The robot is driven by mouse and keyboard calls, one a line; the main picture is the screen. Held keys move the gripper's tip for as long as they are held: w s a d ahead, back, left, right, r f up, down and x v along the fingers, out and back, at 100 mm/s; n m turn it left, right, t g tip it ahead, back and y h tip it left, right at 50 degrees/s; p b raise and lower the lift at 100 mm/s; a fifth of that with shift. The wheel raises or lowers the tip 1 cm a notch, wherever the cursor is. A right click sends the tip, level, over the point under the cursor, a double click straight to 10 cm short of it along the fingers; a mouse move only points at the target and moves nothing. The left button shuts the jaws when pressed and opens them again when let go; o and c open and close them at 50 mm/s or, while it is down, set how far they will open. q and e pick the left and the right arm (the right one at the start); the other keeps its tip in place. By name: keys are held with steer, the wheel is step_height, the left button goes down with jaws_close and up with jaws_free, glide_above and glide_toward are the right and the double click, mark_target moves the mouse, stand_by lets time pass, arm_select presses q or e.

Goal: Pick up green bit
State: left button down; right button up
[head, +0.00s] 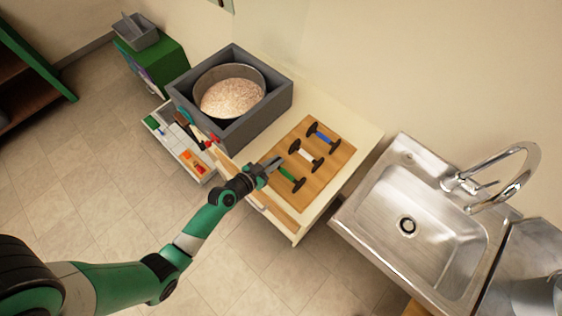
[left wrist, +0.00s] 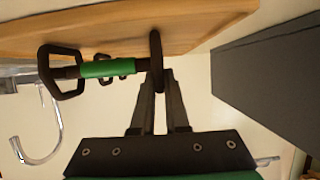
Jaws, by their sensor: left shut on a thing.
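The green bit (head: 289,177) has a green middle bar and a dark ring at each end. It is at the front of the wooden board (head: 318,186), nearest my arm. In the left wrist view the green bar (left wrist: 112,68) points to the left from the fingers. My left gripper (head: 273,163) is shut on the bit's dark end ring, which shows between the fingertips (left wrist: 161,78) in the left wrist view. I cannot tell whether the bit touches the board. My right gripper is not in view.
A white bit (head: 306,153) and a blue bit (head: 323,134) lie on the board behind the green one. A grey box (head: 268,113) with a round pan of grainy material (head: 231,97) stands to the left. An open drawer (head: 168,143) is at lower left. A steel sink (head: 420,240) is right.

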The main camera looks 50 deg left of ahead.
arm_select(q)
step_height(320, 180, up, 4)
steer(key=shift+f+p, duration=0.1)
steer(key=shift+p, duration=0.85)
steer(key=s+d+r+p, duration=0.2)
steer(key=s+d+r, duration=0.2)
steer(key=s+r, duration=0.5)
steer(key=s, duration=0.4)
steer(key=shift+s, duration=0.2)
steer(key=shift+d+r, duration=0.1)
steer(key=shift+r, duration=0.05)
steer(key=w+d+r+m+h+p, duration=0.1)
steer(key=w+d+r+p, duration=0.4)
steer(key=p, duration=0.5)
step_height(320, 180, up, 3)
steer(key=shift+d+f+p, duration=0.2)
steer(key=shift+d+p, duration=0.1)
steer(key=shift+d, duration=0.3)
